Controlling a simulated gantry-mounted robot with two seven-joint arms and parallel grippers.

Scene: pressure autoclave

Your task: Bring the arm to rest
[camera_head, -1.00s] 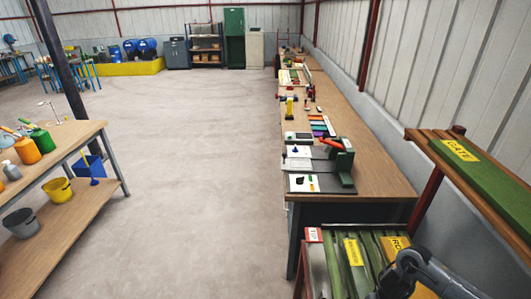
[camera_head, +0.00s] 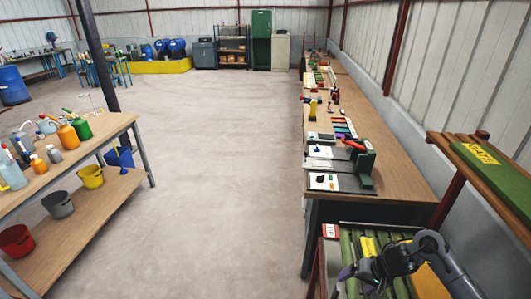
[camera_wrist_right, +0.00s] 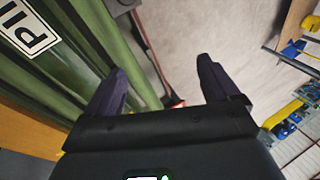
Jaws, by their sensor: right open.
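My right arm (camera_head: 420,256) comes in at the lower right of the head view. My right gripper (camera_head: 356,279) is at its end, over or beside the green slatted rack (camera_head: 352,247); the exact gap cannot be told. In the right wrist view the two dark fingers of the gripper (camera_wrist_right: 162,66) stand wide apart with nothing between them. Pale floor and part of the green slats lie beyond them. My left gripper does not show.
A long wooden bench (camera_head: 395,187) with a grey-green device (camera_head: 350,160) runs along the right wall. An upper shelf (camera_head: 490,170) with a green piece stands close at right. A wooden table (camera_head: 85,145) with bottles and buckets is at left. The floor (camera_head: 225,190) between is clear.

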